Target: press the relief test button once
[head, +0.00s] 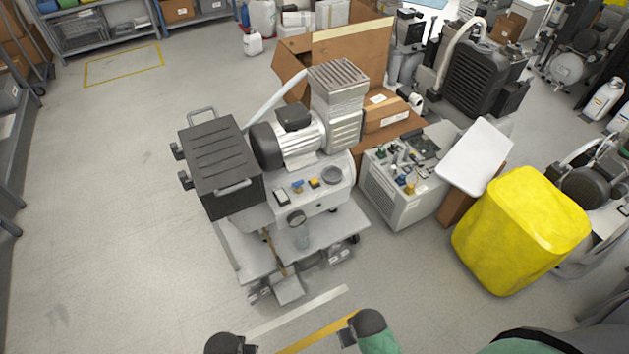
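A compressor (295,205) stands on a low wheeled cart (240,252) in the middle of the head view. Its light top panel carries a dark rocker-like switch (281,197), a blue knob or lever (298,186), a yellow button-like part (314,183) and a round dark dial (332,175). No label is readable, so I cannot tell which part is the relief test button. My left gripper (248,348) and my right gripper (347,336) are at the bottom edge, well in front of the cart and touching nothing visible. Their fingers are too small to read.
A second unit with colored fittings (405,180) stands right of the cart, near a yellow-covered block (515,235). Cardboard boxes (385,115) stand behind. A yellow and a white floor strip (300,310) lie before the cart. Open floor (100,220) lies left.

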